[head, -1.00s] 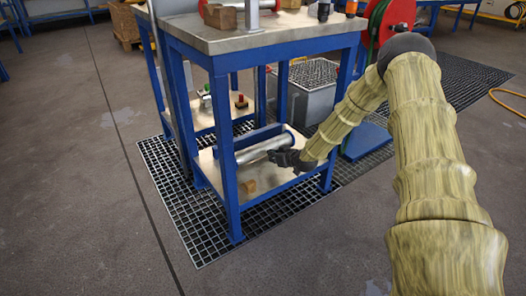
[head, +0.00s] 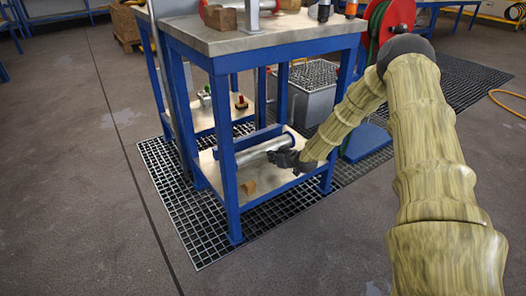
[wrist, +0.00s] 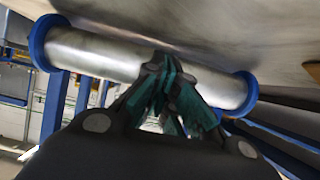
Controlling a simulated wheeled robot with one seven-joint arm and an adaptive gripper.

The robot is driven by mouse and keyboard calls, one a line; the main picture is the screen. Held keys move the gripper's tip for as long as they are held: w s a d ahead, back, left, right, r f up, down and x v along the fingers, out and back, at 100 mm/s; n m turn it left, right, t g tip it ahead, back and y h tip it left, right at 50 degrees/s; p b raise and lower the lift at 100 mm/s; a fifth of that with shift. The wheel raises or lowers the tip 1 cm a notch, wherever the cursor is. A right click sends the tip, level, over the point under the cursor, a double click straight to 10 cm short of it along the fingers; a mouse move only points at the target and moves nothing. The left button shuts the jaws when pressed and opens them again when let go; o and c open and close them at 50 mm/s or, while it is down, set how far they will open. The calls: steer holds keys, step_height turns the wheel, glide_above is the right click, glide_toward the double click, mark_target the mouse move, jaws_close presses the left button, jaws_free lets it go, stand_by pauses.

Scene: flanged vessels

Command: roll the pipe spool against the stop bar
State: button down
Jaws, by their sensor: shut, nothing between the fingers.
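The pipe spool (head: 262,150) is a grey metal tube with blue end flanges, lying on its side on the lower shelf of the blue workbench. In the wrist view its tube (wrist: 110,52) crosses the upper part between two blue flanges. A blue bar (head: 250,138), which looks like the stop bar, lies along its far side. I cannot tell whether they touch. My gripper (head: 297,160) is at the spool's right end in the head view. In the wrist view my gripper (wrist: 165,68) is shut and empty, its fingertips at the tube, overlapping its lower edge.
A small wooden block (head: 248,188) lies on the shelf's near part. Blue bench legs (head: 229,160) and the worktop (head: 255,36) surround the shelf space. A grey bin (head: 303,95) stands behind. Open floor lies to the left.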

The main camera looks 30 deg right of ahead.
mark_target(265, 150)
steer(key=shift+w+a+b, duration=0.15)
steer(key=shift+w+b, duration=0.3)
steer(key=shift+w, duration=1.55)
steer(key=shift+w+a+b, duration=0.15)
steer(key=shift+w+b, duration=0.3)
steer(key=shift+w, duration=1.55)
stand_by(1.0)
steer(key=shift+s+r+p, duration=0.15)
steer(key=shift+s+p, duration=0.85)
steer(key=shift+s, duration=0.2)
steer(key=shift+s+d+p, duration=0.15)
steer(key=shift+s+p, duration=0.6)
steer(key=shift+s, duration=0.4)
steer(key=shift+s+d+p, duration=0.1)
steer(key=shift+s+p, duration=0.65)
steer(key=shift+s, duration=0.4)
steer(key=shift+s, duration=0.1)
steer(key=v, duration=1.1)
steer(key=shift+s, duration=0.35)
